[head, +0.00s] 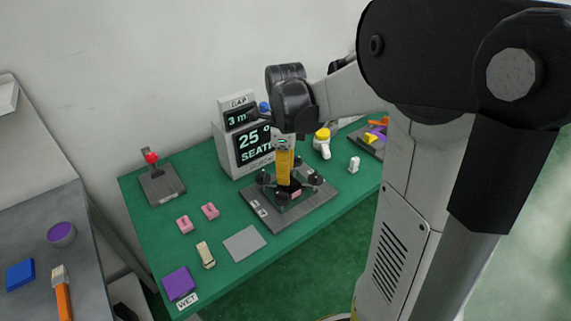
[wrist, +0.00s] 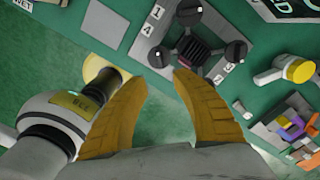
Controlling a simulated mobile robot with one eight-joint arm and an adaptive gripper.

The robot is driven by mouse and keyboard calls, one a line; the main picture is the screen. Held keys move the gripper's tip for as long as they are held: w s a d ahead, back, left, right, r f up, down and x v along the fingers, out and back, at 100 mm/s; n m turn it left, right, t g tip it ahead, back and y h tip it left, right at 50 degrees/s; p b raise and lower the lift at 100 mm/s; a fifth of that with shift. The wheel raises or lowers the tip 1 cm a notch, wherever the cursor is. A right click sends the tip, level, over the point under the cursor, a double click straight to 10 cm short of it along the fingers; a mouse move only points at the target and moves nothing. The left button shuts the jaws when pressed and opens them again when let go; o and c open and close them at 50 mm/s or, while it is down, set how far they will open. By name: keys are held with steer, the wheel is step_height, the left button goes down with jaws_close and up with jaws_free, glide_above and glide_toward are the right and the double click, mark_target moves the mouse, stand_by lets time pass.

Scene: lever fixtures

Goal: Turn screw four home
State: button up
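The screw fixture is a grey plate (head: 262,217) on the green table, with several black round knobs around a dark ribbed centre (wrist: 195,47). In the wrist view, one black knob (wrist: 158,57) lies closest to the gap between my fingertips, near the printed label 4 (wrist: 148,29). Other knobs show at the top (wrist: 188,10) and right (wrist: 236,50). My gripper (wrist: 161,78) is open, its two yellow fingers apart with nothing held between them. In the head view my gripper (head: 284,182) points down over the fixture and hides part of it; I cannot tell its height.
A display (head: 254,147) behind the fixture reads about 25 and SEAT, under a GAP readout (head: 238,116). A red-knobbed lever (head: 151,158), pink blocks (head: 185,224), a grey square (head: 244,243) and a purple block (head: 180,284) lie left. A yellow-topped white object (head: 322,139) stands right.

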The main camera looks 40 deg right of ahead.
steer(key=shift+r, duration=1.45)
steer(key=s+a+r+n+t, duration=0.2)
steer(key=s+a+n, duration=0.3)
steer(key=n, duration=0.8)
steer(key=s+a+r+n+t, duration=0.2)
steer(key=s+a+n+t, duration=0.3)
steer(key=a+n, duration=0.4)
steer(key=n, duration=0.4)
steer(key=shift+a+r+n, duration=0.15)
steer(key=shift+n, duration=0.25)
